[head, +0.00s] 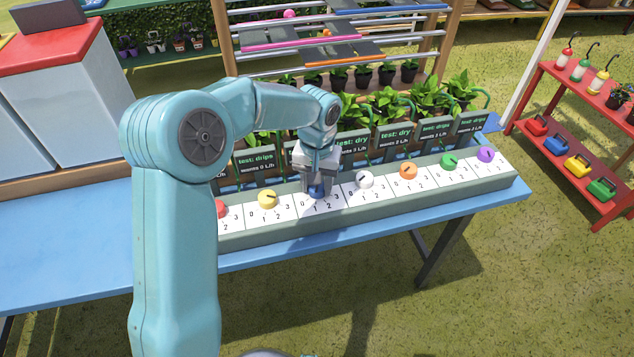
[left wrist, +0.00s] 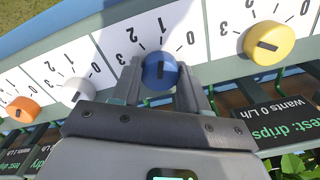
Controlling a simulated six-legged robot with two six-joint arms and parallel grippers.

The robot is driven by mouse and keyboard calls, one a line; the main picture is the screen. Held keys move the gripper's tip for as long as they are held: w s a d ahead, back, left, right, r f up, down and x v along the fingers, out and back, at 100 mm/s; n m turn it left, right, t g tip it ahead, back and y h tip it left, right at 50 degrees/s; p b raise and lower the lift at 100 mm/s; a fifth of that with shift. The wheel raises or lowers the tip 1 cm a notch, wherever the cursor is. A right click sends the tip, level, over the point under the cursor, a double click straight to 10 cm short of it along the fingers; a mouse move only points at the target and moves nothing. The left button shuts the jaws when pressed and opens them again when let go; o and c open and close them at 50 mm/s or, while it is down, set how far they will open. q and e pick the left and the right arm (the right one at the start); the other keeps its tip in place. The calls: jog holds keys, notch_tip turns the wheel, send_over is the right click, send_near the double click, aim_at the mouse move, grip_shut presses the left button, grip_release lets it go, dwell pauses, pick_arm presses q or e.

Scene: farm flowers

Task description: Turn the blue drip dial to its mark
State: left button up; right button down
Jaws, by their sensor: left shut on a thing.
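The blue drip dial (head: 317,190) sits on its white scale card in the row of dials, with marks 0 to 3 around it. In the left wrist view the blue dial (left wrist: 160,71) shows a dark pointer line, with its numbers beyond it. My left gripper (head: 316,187) reaches down over it from behind. In the left wrist view its two fingers (left wrist: 160,88) stand on either side of the dial, shut on it. The sign behind the dial is partly hidden by my gripper. My right gripper is not in view.
A yellow dial (head: 267,199) and a white dial (head: 365,180) flank the blue one closely. Orange (head: 408,170), green (head: 449,160), purple and red dials share the grey-green rail. Signs and potted plants (head: 390,105) stand behind. The blue table (head: 75,265) is clear at left.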

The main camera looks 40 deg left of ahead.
aim_at(317, 186)
pick_arm(q)
jog(key=shift+w+r, duration=0.1)
dwell(0.3)
jog(key=o, duration=1.1)
jog(key=shift+c, duration=0.2)
notch_tip(317, 186, up, 16)
jog(key=p, duration=0.2)
